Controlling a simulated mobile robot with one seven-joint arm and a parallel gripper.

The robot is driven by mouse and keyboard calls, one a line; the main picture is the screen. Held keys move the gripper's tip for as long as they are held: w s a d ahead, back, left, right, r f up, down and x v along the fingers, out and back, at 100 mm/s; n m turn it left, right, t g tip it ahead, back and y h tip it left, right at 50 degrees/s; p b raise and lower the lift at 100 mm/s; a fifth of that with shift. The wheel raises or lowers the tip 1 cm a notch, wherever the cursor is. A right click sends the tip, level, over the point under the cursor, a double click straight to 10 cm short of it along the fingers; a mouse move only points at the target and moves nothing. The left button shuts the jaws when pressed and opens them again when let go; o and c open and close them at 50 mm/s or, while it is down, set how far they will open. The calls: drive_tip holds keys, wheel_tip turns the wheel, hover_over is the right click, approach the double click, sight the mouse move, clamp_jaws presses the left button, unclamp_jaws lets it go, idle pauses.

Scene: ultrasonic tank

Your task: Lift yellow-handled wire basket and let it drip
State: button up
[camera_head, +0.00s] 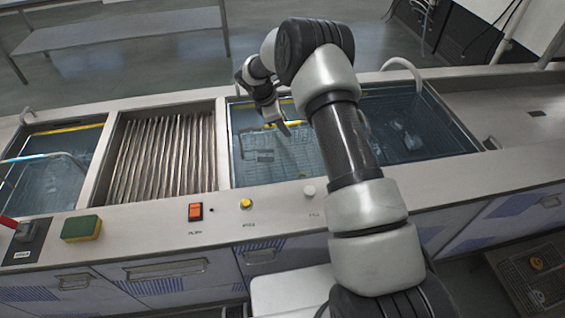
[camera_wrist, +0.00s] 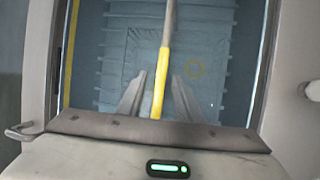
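The wire basket (camera_head: 262,157) sits low in the water of the middle tank. Its handle, with a yellow grip (camera_wrist: 163,70) and a grey rod beyond it, runs up the middle of the wrist view. My gripper (camera_head: 279,122) is over the far half of this tank. In the wrist view my gripper (camera_wrist: 160,82) is open, one finger on each side of the yellow grip, with a visible gap on both sides. I cannot tell how deep the grip lies between the fingers. My arm hides the tank's right side in the head view.
Left of the tank is a ribbed grey section (camera_head: 165,155), then a left tank (camera_head: 45,175) with a blue-handled basket. A right tank (camera_head: 415,125) lies beyond my arm. The front ledge carries an orange switch (camera_head: 195,212), a yellow button (camera_head: 246,203) and a sponge (camera_head: 81,229).

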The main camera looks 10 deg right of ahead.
drive_tip(key=shift+f+b, duration=0.35)
drive_tip(key=shift+f, duration=0.05)
idle(0.4)
clamp_jaws()
drive_tip(key=shift+w+r, duration=0.1)
